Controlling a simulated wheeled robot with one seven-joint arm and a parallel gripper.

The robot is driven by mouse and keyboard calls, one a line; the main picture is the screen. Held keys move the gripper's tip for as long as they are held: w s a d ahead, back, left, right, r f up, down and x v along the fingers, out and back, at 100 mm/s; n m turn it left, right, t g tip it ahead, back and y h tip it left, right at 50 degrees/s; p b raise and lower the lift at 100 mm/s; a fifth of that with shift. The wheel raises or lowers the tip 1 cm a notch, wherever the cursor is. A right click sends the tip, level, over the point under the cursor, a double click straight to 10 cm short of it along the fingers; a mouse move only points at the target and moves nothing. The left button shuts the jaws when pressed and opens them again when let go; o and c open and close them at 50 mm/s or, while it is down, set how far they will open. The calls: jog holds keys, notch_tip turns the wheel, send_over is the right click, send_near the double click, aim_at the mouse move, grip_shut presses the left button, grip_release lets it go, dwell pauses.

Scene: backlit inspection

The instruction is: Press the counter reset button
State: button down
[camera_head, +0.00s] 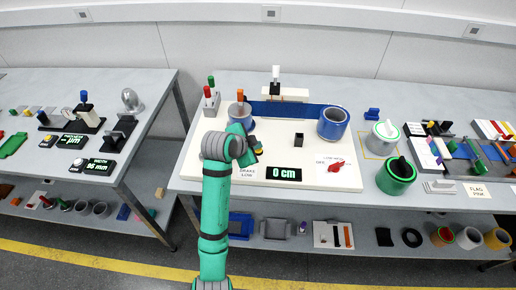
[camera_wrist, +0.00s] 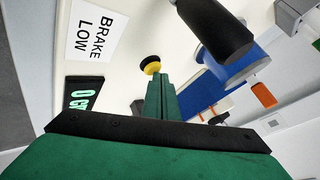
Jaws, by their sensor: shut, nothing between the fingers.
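In the head view the button area is partly hidden behind my wrist. The counter display (camera_head: 285,171) reads 0 cm and sits to the right of my arm; part of it also shows in the wrist view (camera_wrist: 83,95).
A BRAKE LOW label (camera_wrist: 97,35) lies near the button. Blue reel (camera_head: 333,123), red knob (camera_head: 338,166) and orange handle (camera_head: 240,96) stand around on the white board. A black cylinder (camera_wrist: 212,30) rises near my fingers. Grey and green pots (camera_head: 397,175) stand right.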

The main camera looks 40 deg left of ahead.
jog(key=shift+r, duration=0.1)
jog(key=shift+s+r, duration=0.1)
jog(key=shift+r, duration=0.6)
jog(key=shift+r, duration=2.5)
